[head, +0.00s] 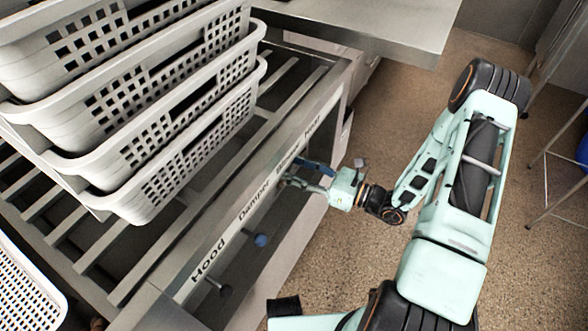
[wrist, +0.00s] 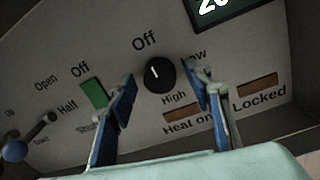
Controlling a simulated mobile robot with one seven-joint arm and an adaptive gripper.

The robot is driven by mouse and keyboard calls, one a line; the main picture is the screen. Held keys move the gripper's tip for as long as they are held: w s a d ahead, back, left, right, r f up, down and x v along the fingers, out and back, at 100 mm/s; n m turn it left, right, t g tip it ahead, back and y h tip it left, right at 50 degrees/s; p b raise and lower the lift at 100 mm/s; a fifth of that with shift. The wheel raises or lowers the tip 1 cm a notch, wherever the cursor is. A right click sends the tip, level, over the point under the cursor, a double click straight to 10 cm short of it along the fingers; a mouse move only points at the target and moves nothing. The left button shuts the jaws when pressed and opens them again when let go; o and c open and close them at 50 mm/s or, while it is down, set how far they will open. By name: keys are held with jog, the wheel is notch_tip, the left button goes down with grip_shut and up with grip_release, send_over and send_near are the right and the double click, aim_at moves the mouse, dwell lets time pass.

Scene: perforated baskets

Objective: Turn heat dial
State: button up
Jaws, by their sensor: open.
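The heat dial (wrist: 160,75) is a round black knob with a white mark on the panel. Its mark points up, near the upper "Off" label, with "Low" and "High" to its right and below. My gripper (wrist: 168,82) is open, with one blue-padded finger on either side of the lower part of the dial in the wrist view. I cannot tell whether either finger touches it. In the head view my gripper (head: 288,176) reaches the front panel under the "Blower" and "Heat" labels, and the dial is hidden there.
A green switch (wrist: 95,93) is left of the fingers. A lever with a blue knob (wrist: 15,150) is farther left, and a display (wrist: 215,12) is above right. Stacked perforated baskets (head: 150,135) stand on the slatted rack. Floor right of the panel is open.

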jog(key=shift+a, duration=0.1)
jog(key=c, duration=1.1)
jog(key=shift+m, duration=0.4)
jog(key=m+p, duration=0.2)
jog(key=m, duration=0.1)
jog(key=shift+r+m, duration=0.1)
jog(key=shift+m, duration=0.2)
jog(key=m+p, duration=0.2)
jog(key=m, duration=0.2)
jog(key=shift+m, duration=0.4)
jog(key=shift+f+m+t+p, duration=0.1)
jog(key=shift+m+t+p, duration=0.4)
jog(key=shift+m, duration=1.8)
jog(key=shift+f+m+t+p, duration=0.1)
jog(key=shift+m+p, duration=0.65)
jog(key=shift+m, duration=1.55)
